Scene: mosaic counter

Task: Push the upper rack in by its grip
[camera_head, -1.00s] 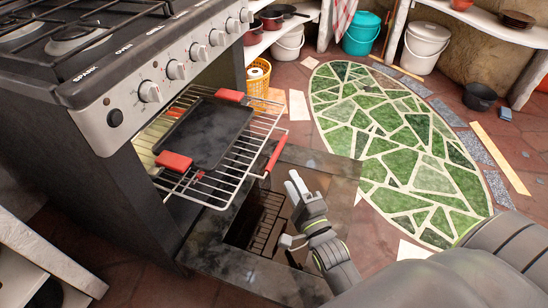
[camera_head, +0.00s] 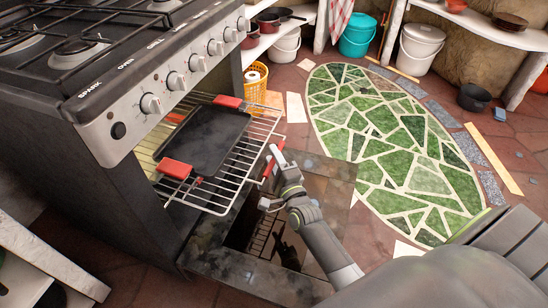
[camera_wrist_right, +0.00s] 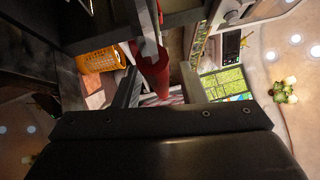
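The upper rack (camera_head: 205,203) is a wire shelf sticking far out of the oven (camera_head: 150,150). A dark baking tray (camera_head: 208,138) with red handles lies on it. The rack's red grip (camera_head: 267,170) is on its front edge, partly hidden by my right gripper (camera_head: 269,179). That gripper is open at the grip, with one finger on each side in the head view. In the right wrist view the red grip (camera_wrist_right: 156,72) shows between the spread fingers. I cannot tell whether they touch it. My left gripper is not in view.
The dark, glossy oven door (camera_head: 230,262) lies open below the rack. A green mosaic (camera_head: 400,150) covers the floor to the right. A yellow basket (camera_head: 256,82), buckets and loose tiles stand or lie farther back.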

